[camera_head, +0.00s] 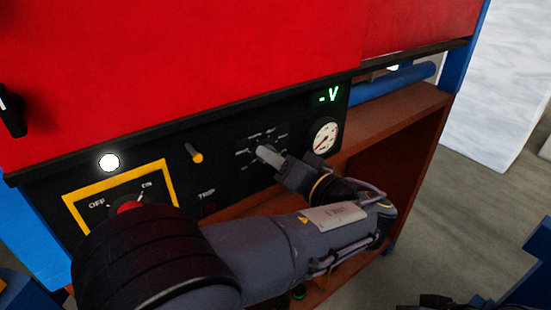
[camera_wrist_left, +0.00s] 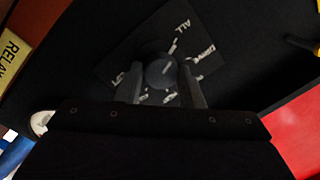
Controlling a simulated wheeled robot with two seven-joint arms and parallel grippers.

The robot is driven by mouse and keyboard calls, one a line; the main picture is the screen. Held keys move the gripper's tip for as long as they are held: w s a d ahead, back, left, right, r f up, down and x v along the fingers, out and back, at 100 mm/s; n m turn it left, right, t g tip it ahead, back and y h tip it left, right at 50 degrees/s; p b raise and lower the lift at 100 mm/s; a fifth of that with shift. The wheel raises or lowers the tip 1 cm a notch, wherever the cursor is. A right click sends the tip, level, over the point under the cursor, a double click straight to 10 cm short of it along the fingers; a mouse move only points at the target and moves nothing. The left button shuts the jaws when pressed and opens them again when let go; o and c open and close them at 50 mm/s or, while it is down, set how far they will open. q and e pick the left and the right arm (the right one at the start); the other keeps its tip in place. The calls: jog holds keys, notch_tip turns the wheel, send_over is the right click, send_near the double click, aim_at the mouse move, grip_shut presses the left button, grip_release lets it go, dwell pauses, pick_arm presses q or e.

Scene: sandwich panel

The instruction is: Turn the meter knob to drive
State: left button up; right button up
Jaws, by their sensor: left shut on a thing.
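The meter knob (camera_wrist_left: 160,72) is a round dark grey knob with a light pointer line, on a black dial plate (camera_wrist_left: 184,25) with white labels. "ALL" and "DRIVE" can be read in the left wrist view; the other labels are partly hidden. The pointer line lies toward the upper right there, near the "DRIVE" label. My left gripper (camera_wrist_left: 167,90) is shut on the knob, one finger on each side. In the head view my left gripper (camera_head: 268,155) reaches the dial plate (camera_head: 250,140) and covers the knob.
The black panel holds a lit green "-V" display (camera_head: 327,95), a round white gauge (camera_head: 324,136), a yellow-tipped lever (camera_head: 194,153), a white lamp (camera_head: 108,162) and a yellow-framed OFF/ON switch (camera_head: 167,172). An open brown shelf (camera_head: 420,145) lies below right.

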pick_arm(q)
jog(key=shift+f+m+t+p, duration=0.1)
jog(key=shift+m+t+p, duration=0.45)
jog(key=shift+m, duration=3.75)
jog(key=o, duration=1)
jog(key=shift+c, duration=0.2)
jog(key=b+v, duration=0.1)
jog(key=v, duration=0.6)
jog(key=shift+s+d+b, duration=0.25)
jog(key=shift+s+b, duration=0.05)
jog(key=shift+b, duration=0.05)
jog(key=shift+f, duration=0.15)
